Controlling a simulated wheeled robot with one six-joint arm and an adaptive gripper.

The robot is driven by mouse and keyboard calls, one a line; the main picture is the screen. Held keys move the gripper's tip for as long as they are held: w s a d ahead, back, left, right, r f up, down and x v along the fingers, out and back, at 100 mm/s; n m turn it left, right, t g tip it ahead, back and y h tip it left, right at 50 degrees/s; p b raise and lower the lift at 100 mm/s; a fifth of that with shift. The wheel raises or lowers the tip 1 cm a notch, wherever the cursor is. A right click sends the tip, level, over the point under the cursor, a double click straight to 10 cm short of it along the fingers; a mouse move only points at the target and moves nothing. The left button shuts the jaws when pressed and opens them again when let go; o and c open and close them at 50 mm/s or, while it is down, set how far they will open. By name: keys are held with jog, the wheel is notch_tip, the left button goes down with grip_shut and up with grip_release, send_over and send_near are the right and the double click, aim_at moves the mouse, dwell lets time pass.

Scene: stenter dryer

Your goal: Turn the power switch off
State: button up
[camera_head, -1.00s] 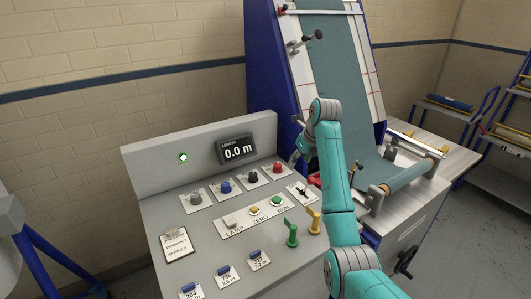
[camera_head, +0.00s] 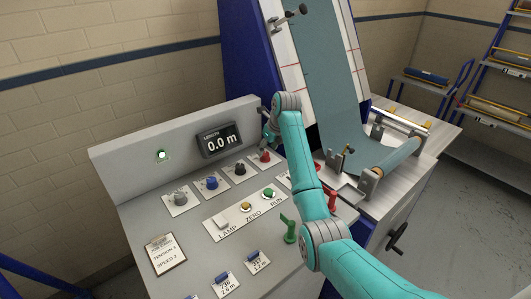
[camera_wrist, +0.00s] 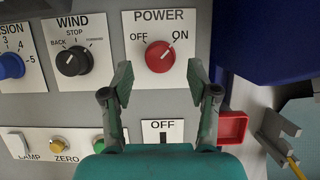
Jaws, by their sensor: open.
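The power switch is a red round knob (camera_wrist: 159,56) on a white POWER plate with OFF on the left and ON on the right. Its white pointer mark leans up and to the right, toward ON. In the head view the red knob (camera_head: 265,156) is at the upper right of the control panel. My gripper (camera_wrist: 160,76) is open in the wrist view, with one finger on each side of the knob's lower part, apart from it, and nothing between them. In the head view the fingers are mostly hidden by my arm.
The black WIND knob (camera_wrist: 73,60) is left of the power plate. A lever slot marked OFF (camera_wrist: 162,130) lies below. A red tray (camera_wrist: 232,128) is at the right. A green lamp (camera_head: 162,155) glows beside the 0.0 m display (camera_head: 220,140). A green lever (camera_head: 289,230) stands at the front.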

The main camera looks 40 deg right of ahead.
aim_at(265, 153)
jog(key=shift+x, duration=1.6)
grip_shut()
